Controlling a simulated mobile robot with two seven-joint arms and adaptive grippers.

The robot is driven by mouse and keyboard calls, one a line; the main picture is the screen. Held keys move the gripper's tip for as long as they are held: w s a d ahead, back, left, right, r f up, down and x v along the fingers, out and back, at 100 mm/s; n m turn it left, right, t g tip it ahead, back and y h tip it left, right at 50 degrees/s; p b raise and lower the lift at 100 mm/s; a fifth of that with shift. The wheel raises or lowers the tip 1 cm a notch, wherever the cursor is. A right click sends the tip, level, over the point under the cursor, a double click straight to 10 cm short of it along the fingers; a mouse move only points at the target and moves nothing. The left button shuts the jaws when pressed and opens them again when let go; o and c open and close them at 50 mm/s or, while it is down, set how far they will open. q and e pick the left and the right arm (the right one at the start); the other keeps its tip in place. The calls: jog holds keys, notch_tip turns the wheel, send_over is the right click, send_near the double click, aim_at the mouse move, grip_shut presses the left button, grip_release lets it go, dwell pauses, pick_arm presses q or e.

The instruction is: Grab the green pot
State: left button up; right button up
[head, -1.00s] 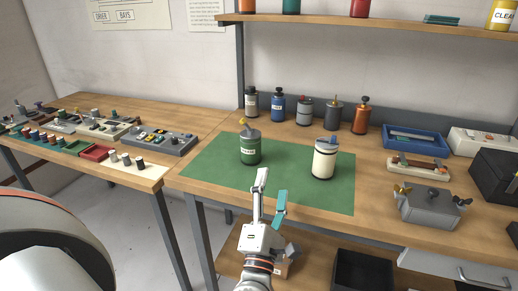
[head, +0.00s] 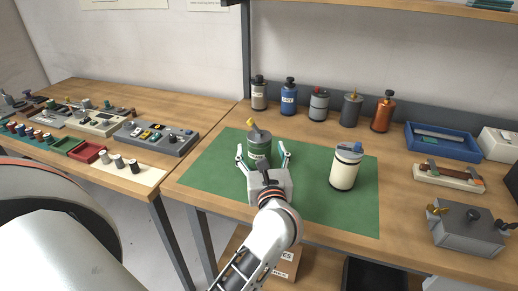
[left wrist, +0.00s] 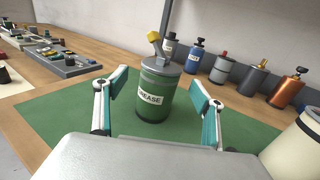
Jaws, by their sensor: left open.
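The green pot (head: 259,146) stands upright on the green mat (head: 215,165). It has a grey lid with a yellow-tipped spout. In the left wrist view the green pot (left wrist: 155,92) carries a "GREASE" label and stands ahead, between the fingers. My left gripper (head: 264,158) is open, its two fingers spread to either side of the pot. The left wrist view shows the fingers (left wrist: 158,92) apart, with gaps between them and the pot. The gripper body hides the pot's lower front in the head view. My right gripper is not in view.
A cream pot (head: 346,168) stands on the mat to the right. Several pots, including a blue one (head: 289,98) and an orange one (head: 383,113), line the back. A blue tray (head: 443,143) and a grey box (head: 468,230) lie to the right.

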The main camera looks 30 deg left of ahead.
aim_at(259, 140)
pick_arm(q)
jog(key=x, duration=0.5)
jog(key=shift+w+f+p, duration=0.2)
jog(key=shift+f+p, duration=0.05)
jog(key=shift+p, duration=0.1)
jog(key=shift+w+a+f, duration=0.1)
jog(key=shift+w+a, duration=0.1)
jog(key=shift+a, duration=0.05)
jog(key=c, duration=1.3)
jog(key=shift+c, duration=1.2)
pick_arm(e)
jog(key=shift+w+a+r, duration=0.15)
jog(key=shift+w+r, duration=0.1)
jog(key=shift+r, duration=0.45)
